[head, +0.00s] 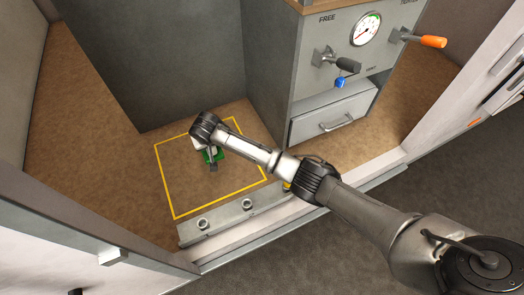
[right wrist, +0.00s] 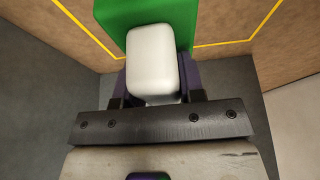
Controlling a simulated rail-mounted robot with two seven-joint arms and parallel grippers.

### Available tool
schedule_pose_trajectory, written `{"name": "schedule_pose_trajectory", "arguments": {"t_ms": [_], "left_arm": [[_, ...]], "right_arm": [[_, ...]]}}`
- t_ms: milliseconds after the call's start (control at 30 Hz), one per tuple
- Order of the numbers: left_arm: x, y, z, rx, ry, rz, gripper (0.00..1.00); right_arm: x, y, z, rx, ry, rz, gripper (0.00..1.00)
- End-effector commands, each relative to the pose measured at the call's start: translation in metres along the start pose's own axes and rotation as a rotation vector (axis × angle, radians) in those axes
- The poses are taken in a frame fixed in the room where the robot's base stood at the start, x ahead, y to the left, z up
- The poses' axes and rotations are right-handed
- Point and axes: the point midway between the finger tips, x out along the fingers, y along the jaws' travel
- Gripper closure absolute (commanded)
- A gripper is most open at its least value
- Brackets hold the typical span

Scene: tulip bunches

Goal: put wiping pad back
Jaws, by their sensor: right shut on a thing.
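The wiping pad shows in the right wrist view as a flat green pad (right wrist: 112,18) with a white rounded handle block (right wrist: 152,62). In the head view a small green part of the pad (head: 220,154) shows inside a yellow outlined square on the brown floor of the bay. My right gripper (right wrist: 152,88) is shut on the white handle, with one finger on each side. In the head view the right gripper (head: 211,158) is over the square and hides most of the pad. I cannot tell whether the pad touches the floor. My left gripper is not in view.
The yellow outline (head: 164,183) marks the floor. A metal bar (head: 240,217) with round fittings runs along the front edge. A grey cabinet with a gauge (head: 366,30), an orange-tipped lever (head: 424,40) and a drawer (head: 333,115) stands right. Grey walls enclose the back; floor at left is clear.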

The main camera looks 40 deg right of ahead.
Motion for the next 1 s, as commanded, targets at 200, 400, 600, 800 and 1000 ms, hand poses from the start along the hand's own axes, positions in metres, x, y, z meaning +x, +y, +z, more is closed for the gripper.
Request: {"name": "schedule_pose_trajectory", "arguments": {"t_ms": [200,400,600,800,1000], "left_arm": [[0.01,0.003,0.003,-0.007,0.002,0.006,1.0],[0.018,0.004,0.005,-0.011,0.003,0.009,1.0],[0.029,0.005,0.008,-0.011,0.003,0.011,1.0],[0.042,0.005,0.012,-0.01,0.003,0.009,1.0],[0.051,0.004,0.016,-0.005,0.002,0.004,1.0]], "right_arm": [[0.021,0.011,0.009,0.003,0.001,0.001,0.86],[0.023,0.057,0.011,0.003,0.002,0.005,0.86],[0.023,0.109,0.011,0.003,0.002,0.005,0.86],[0.023,0.159,0.011,0.003,0.002,0.004,0.86],[0.022,0.197,0.011,0.003,0.0,0.003,0.86]]}}
